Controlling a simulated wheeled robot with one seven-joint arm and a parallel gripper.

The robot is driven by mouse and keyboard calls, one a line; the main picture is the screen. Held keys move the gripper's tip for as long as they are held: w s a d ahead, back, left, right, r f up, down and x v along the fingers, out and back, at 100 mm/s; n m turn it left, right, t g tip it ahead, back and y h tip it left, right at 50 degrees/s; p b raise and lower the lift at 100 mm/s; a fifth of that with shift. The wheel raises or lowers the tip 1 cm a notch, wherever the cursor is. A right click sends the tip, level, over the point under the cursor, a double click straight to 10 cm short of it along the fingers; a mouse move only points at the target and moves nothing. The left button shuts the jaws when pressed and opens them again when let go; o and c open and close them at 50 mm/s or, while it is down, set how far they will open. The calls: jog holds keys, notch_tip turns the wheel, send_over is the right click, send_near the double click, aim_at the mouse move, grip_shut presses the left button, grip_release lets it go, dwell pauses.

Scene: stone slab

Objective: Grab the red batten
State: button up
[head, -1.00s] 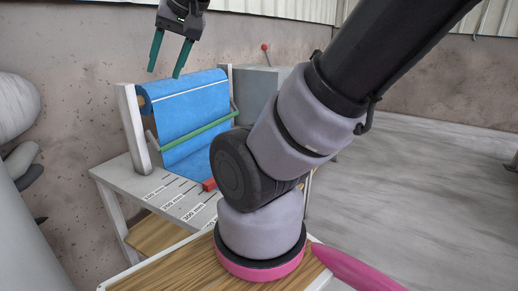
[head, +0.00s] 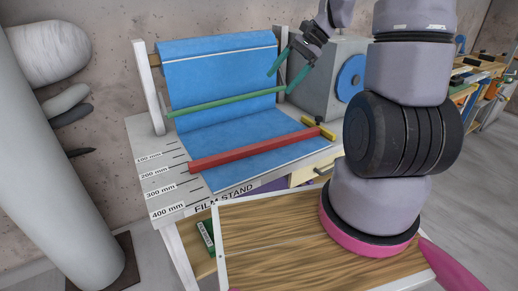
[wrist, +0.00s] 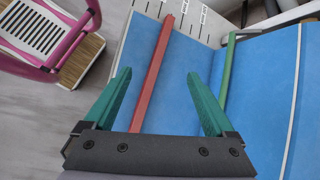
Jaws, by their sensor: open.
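The red batten (head: 255,150) lies across the blue film on the film stand, in front of the green bar. It also shows in the wrist view (wrist: 152,75), running lengthwise between my two fingers but further off, nearer the left finger. My gripper (head: 280,82) has green fingers and is open and empty, above the right end of the green bar (head: 228,102). In the wrist view my gripper (wrist: 163,92) has its fingers wide apart, with blue film beneath.
A yellow-ended tool (head: 318,127) lies by the batten's right end. A grey box with a blue disc (head: 351,78) stands behind right. The stand's table (head: 170,190) has length marks at left. A white upright (head: 149,88) holds the film roll's left end.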

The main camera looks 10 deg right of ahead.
jog(key=w+d+f+m+y, duration=0.1)
jog(key=w+f+m, duration=0.1)
jog(key=f, duration=0.4)
jog(key=w+d+f+m+y, duration=0.2)
jog(key=f, duration=0.4)
jog(key=m+y, duration=0.1)
jog(key=m, duration=0.2)
send_near(261, 145)
jog(key=shift+m+t, duration=0.3)
jog(key=shift+t, duration=0.1)
jog(key=a+f, duration=0.1)
jog(key=a, duration=0.1)
jog(key=s+a+f, duration=0.1)
jog(key=shift+a+f, duration=0.2)
jog(key=shift+a, duration=0.2)
jog(key=shift+w+x, duration=0.2)
jog(key=shift+x, duration=1.25)
jog(key=shift+w+x, duration=0.2)
jog(key=shift+x, duration=1.2)
grip_shut()
